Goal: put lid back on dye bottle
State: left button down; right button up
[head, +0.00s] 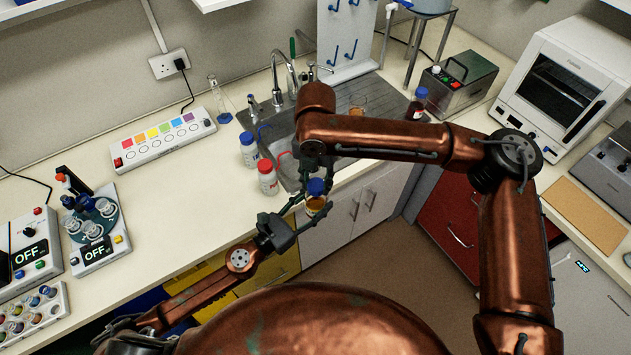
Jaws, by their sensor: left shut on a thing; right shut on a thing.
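The dye bottle (315,206), with amber contents, is held in front of the counter's edge by my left gripper (300,222), which is shut on it from the left. The blue lid (316,187) is right at the top of the bottle. My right gripper (314,172) reaches down from above and is shut on the lid. The lid looks in line with the bottle's neck; I cannot tell whether it is seated or just above. The neck is hidden by the lid and fingers.
A red-capped bottle (267,178) and a blue-capped white bottle (249,150) stand on the counter close by, left of the sink (275,135). A dark blue-capped bottle (417,104) stands right of the sink. The counter's middle left (190,200) is clear.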

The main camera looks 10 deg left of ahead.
jog(key=m, duration=0.9)
jog(key=shift+m, duration=0.4)
jog(key=m, duration=0.3)
jog(key=shift+m, duration=0.4)
jog(key=m, duration=0.7)
jog(key=shift+m, duration=0.3)
jog(key=m, duration=0.7)
jog(key=shift+m, duration=0.4)
jog(key=m, duration=0.5)
jog(key=shift+a+m, duration=0.1)
jog(key=shift+m, duration=0.2)
jog(key=o, duration=1.3)
